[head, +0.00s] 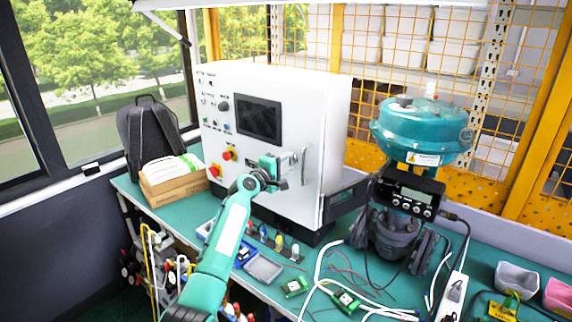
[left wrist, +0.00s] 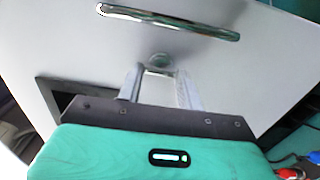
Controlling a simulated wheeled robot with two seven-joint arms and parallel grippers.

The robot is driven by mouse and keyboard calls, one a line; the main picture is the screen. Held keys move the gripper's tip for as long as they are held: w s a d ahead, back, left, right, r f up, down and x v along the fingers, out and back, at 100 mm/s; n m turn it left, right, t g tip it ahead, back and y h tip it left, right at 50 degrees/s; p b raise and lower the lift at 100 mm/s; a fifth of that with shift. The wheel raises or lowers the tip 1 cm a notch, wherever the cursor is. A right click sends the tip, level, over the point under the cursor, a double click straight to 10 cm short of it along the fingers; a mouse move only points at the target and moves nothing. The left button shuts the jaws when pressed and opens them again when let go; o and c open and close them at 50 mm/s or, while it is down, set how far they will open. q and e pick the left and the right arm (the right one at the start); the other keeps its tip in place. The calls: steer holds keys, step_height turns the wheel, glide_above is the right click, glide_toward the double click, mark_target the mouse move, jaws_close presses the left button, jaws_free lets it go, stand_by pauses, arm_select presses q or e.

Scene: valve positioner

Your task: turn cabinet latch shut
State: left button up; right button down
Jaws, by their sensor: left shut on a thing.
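The white control cabinet (head: 325,110) stands on the green bench, its door facing me. A metal bar handle (head: 304,166) is on the door; it also shows along the top of the left wrist view (left wrist: 170,21). My left gripper (head: 291,160) is at the door, just left of the handle. In the left wrist view its two pale fingers (left wrist: 160,74) are on either side of the small round latch (left wrist: 159,59) and shut on it. The fingers partly hide the latch, so its angle is hard to tell. My right gripper is out of view.
A teal valve actuator (head: 421,130) with a black positioner (head: 407,194) stands right of the cabinet. Cables and green terminal blocks (head: 345,301) lie on the bench in front. A cardboard box (head: 174,186) and a black backpack (head: 150,135) are at the left.

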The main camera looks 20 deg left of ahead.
arm_select(q)
steer(key=o, duration=1)
steer(key=b+v, duration=0.2)
steer(key=v, duration=1.1)
steer(key=shift+s+a, duration=0.15)
steer(key=shift+s, duration=0.2)
